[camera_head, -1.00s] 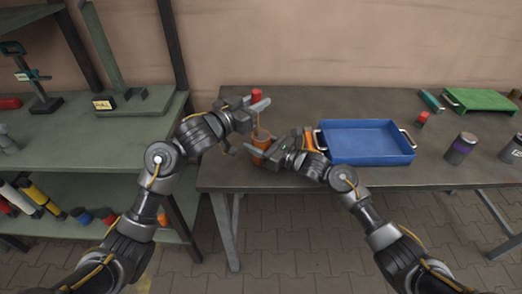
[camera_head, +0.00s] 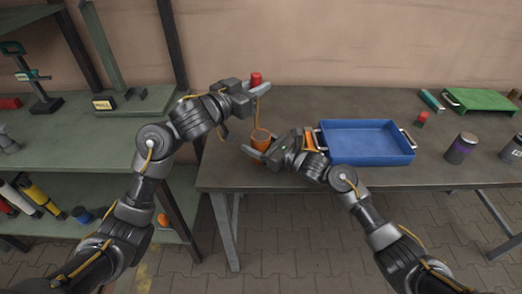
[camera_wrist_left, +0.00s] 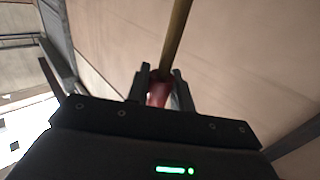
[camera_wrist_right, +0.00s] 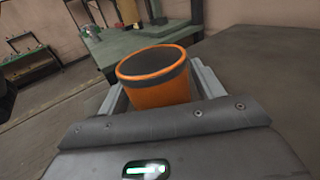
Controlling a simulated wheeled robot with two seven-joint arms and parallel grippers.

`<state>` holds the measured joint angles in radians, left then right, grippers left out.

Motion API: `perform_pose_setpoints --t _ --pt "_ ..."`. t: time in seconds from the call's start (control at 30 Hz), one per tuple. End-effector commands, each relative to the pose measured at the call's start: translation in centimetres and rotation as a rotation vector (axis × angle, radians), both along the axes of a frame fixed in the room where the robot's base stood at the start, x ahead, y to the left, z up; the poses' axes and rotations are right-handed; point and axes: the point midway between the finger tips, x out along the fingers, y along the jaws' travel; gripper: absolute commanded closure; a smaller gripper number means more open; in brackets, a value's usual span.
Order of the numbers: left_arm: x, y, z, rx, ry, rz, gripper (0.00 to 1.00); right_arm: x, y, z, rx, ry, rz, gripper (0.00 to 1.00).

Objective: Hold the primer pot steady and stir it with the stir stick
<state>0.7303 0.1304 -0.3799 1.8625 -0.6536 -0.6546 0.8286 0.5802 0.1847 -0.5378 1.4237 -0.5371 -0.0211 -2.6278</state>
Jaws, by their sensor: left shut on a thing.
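The primer pot (camera_head: 261,136) is an orange, open-topped cup near the left end of the dark table. In the right wrist view the pot (camera_wrist_right: 160,93) stands between my right gripper's fingers (camera_wrist_right: 160,85), which appear closed against its sides. In the head view my right gripper (camera_head: 259,152) reaches it from the right. My left gripper (camera_head: 257,88) is shut on the red handle of the stir stick (camera_head: 257,108), above the pot. The thin yellowish stick points down; its lower end is close to the pot's rim, and I cannot tell whether it is inside. The left wrist view shows the stick (camera_wrist_left: 177,38) and its red handle.
A blue tray (camera_head: 366,158) stands right of my right gripper. Green shelving (camera_head: 75,135) stands at left. The table's back middle is clear.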

Motion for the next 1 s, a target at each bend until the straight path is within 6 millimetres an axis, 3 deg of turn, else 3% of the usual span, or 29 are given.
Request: perform_pose_setpoints --t 0.43,0.8,1.0 --pt "0.0 0.0 0.0 0.000 0.000 0.000 0.99 -0.4 -0.7 0.0 -0.001 -0.002 -0.001 0.25" --pt "0.0 0.0 0.0 0.000 0.000 0.000 0.99 -4.4 -6.8 -0.1 -0.004 0.000 -0.002 0.25" --pt "0.0 0.0 0.0 0.000 0.000 0.000 0.99 -6.1 -9.2 -0.1 -0.002 0.001 0.000 0.25"
